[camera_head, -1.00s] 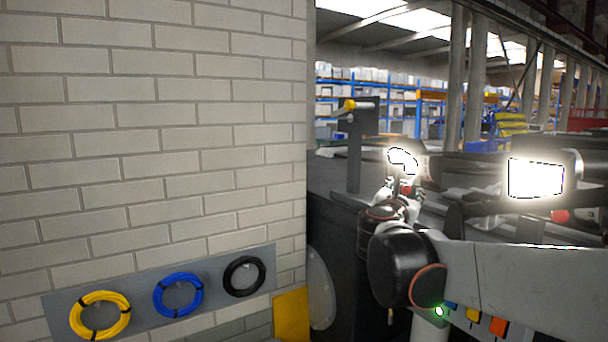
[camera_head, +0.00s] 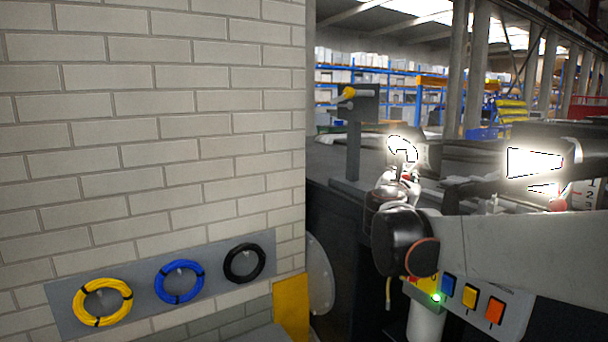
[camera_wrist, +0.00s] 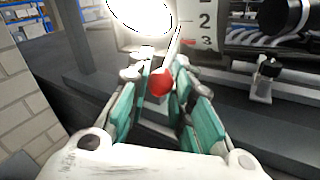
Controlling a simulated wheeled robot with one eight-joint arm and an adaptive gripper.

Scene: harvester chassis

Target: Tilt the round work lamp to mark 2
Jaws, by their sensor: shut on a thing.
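The round work lamp (camera_head: 402,150) glows brightly beyond my gripper in the head view. Its glowing face also shows at the top of the wrist view (camera_wrist: 143,12). A red knob (camera_wrist: 161,82) below the lamp sits between the fingertips of my gripper (camera_wrist: 160,77), which is shut on it. A pale plate (camera_wrist: 201,26) with marks 2 and 3 stands to the right of the lamp. A thin pale strip rises from near the knob along the plate's left side; I cannot tell which mark it meets. In the head view my gripper (camera_head: 404,177) is small and partly washed out by glare.
A second, angular lamp (camera_head: 533,162) glows at the right, with a red knob (camera_head: 557,204) and a numbered plate (camera_head: 588,196). A brick wall (camera_head: 150,130) fills the left, with cable coils on a panel (camera_head: 222,283). A dark post (camera_head: 353,150) stands left of the round lamp.

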